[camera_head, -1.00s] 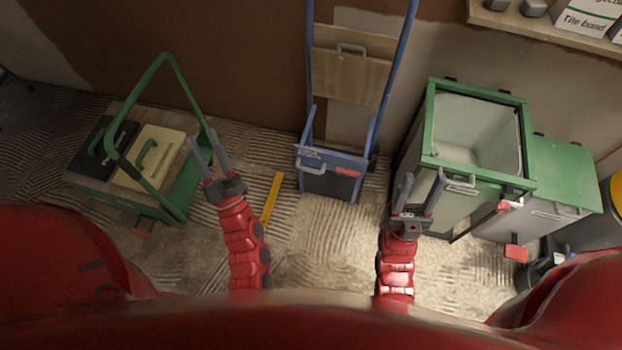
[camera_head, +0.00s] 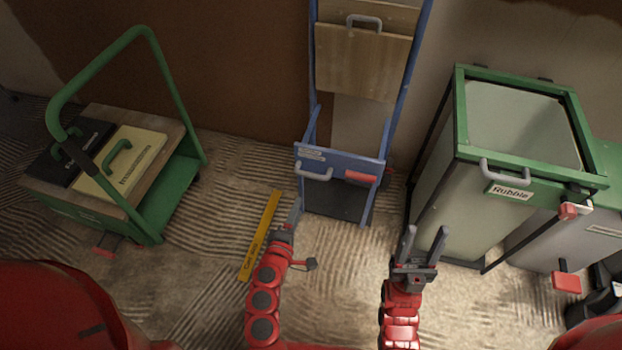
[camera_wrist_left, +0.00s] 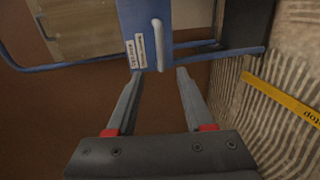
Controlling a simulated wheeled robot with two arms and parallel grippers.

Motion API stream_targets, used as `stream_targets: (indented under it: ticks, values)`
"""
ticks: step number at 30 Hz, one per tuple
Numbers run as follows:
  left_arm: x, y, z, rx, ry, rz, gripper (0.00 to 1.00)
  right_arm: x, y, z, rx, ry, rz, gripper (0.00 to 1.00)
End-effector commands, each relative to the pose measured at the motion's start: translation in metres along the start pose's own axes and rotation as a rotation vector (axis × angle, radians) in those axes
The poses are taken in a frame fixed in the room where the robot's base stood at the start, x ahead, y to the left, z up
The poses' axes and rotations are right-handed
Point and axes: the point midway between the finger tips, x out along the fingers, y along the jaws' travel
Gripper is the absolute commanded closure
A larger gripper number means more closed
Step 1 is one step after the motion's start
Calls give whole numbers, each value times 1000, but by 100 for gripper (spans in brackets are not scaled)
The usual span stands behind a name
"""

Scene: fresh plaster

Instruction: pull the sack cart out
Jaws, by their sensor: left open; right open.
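The blue sack cart (camera_head: 340,162) stands upright against the back wall in the head view. Its blue front plate carries a grey handle on the left and a red grip on the right, and wooden boards (camera_head: 362,62) are on its frame. My left gripper (camera_head: 297,215) is just below and left of the plate; it is open and empty. In the left wrist view the plate (camera_wrist_left: 139,30) with its grey handle lies just beyond the open fingers (camera_wrist_left: 157,75), apart from them. My right gripper (camera_head: 427,242) is open and empty, between the cart and the rubble bin.
A green trolley (camera_head: 172,195) with cases stands at the left. A green-framed rubble bin (camera_head: 455,150) stands close at the right, beside a grey box. A yellow level (camera_head: 260,235) lies on the ridged floor left of my left gripper.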

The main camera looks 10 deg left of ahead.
Motion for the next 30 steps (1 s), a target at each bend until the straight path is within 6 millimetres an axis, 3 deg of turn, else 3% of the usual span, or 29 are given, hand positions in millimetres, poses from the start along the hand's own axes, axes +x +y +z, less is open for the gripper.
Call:
stream_targets:
  ticks: [18, 24, 30]
  values:
    - [126, -2, -2, 5, 4, -1, 48, -19, -1, 3, 0, 0, 0, 50]
    - [148, -2, -2, 5, 3, -2, 48, -25, -1, 4, -1, 2, -3, 50]
    - [155, 0, -3, 5, 5, -2, 48, -26, -1, 4, -1, 3, -4, 50]
